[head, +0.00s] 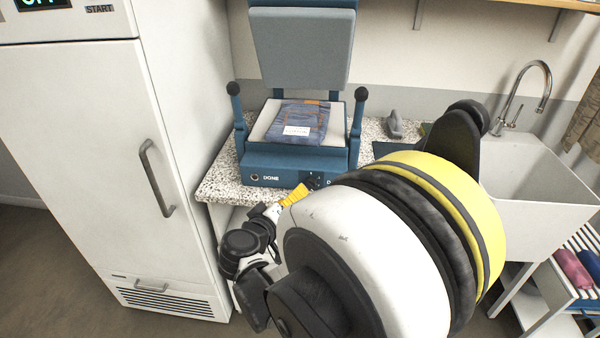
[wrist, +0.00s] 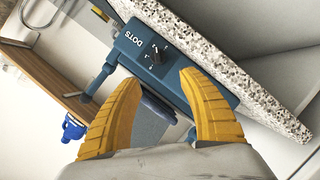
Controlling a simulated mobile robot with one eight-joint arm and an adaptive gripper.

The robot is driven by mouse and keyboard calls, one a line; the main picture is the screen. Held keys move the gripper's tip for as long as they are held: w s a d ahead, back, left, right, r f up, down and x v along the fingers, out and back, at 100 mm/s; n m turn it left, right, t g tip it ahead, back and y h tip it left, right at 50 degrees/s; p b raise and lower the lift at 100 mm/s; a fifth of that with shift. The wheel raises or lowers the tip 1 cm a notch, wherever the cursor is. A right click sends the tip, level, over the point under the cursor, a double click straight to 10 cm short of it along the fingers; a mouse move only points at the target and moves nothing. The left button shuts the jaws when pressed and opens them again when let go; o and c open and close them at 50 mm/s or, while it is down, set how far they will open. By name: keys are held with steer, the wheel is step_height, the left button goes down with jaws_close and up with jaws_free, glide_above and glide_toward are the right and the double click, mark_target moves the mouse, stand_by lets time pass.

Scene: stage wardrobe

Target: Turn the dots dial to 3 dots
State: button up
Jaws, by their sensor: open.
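The dots dial (wrist: 157,56) is a small black knob on the blue front panel of a press (head: 285,172). The word DOTS shows beside it in the wrist view, where the picture is turned. Small pale marks sit around the knob; I cannot tell which one it points to. In the head view the dial is partly hidden by my gripper and arm. My gripper (wrist: 160,77) has two yellow fingers, spread apart and empty, with the dial beyond and between their tips. In the head view the fingers (head: 294,196) are just in front of the panel.
Folded jeans (head: 301,118) with a white label lie on the press bed under its raised lid (head: 302,45). Upright handles flank the bed. The press stands on a speckled counter (head: 222,182), between a white cabinet (head: 95,150) and a sink (head: 545,160).

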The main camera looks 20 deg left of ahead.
steer(key=shift+m, duration=0.4)
steer(key=b+x, duration=0.1)
steer(key=x, duration=0.2)
steer(key=b+x, duration=0.1)
steer(key=x, duration=0.2)
steer(key=b+x, duration=0.1)
steer(key=x, duration=0.2)
steer(key=shift+w+d+f, duration=0.2)
steer(key=shift+w+d, duration=0.05)
steer(key=shift+w+f+b, duration=0.1)
steer(key=shift+w+b, duration=0.2)
steer(key=shift+w, duration=0.3)
jaws_close()
